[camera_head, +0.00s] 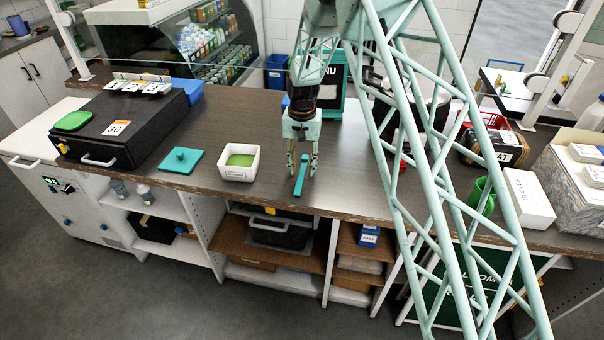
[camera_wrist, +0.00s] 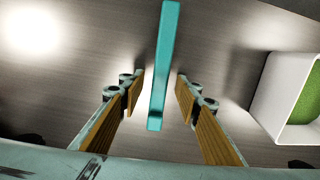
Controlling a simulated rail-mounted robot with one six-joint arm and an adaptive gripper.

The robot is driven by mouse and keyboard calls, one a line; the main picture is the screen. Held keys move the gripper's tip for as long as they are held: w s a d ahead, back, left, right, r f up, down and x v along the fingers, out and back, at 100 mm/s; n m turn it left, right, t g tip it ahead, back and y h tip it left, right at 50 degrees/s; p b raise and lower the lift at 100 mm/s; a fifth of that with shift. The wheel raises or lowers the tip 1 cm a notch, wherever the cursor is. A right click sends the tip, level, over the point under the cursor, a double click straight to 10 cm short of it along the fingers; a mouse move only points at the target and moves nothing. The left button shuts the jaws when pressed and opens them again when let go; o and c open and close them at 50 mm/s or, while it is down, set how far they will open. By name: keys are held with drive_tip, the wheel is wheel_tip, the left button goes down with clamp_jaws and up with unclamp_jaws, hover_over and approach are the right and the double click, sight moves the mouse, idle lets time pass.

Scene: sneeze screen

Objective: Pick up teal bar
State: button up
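The teal bar (camera_head: 300,174) is a long, thin block on the dark wood counter (camera_head: 345,178), near its front edge. My gripper (camera_head: 302,172) is above and around it, pointing down. In the wrist view the bar (camera_wrist: 163,60) runs from the top of the picture to between the fingers. My gripper is open there too (camera_wrist: 158,95), with one wood-faced finger on each side of the bar and a visible gap on both sides. Neither finger appears to touch it. I cannot tell exactly how high the fingertips are above the counter.
A white square container (camera_head: 239,162) with green contents stands left of the bar, also at right in the wrist view (camera_wrist: 262,95). A teal lid (camera_head: 182,160) lies further left, near a black case (camera_head: 125,125). A white box (camera_head: 528,198) and green cup (camera_head: 481,196) are to the right.

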sight(302, 171)
drive_tip(key=shift+c, duration=0.7)
drive_tip(key=c, duration=0.8)
drive_tip(key=shift+r, duration=0.1)
drive_tip(key=shift+r, duration=1.75)
drive_tip(key=s+d, duration=0.1)
drive_tip(key=s, duration=0.4)
drive_tip(key=s+d+r+b, duration=0.1)
drive_tip(key=s+d, duration=0.1)
drive_tip(key=s, duration=0.3)
drive_tip(key=s+d+b, duration=0.1)
drive_tip(key=s, duration=0.4)
drive_tip(key=shift+s+d+r, duration=0.15)
drive_tip(key=shift+d, duration=0.15)
drive_tip(key=shift+d, duration=0.15)
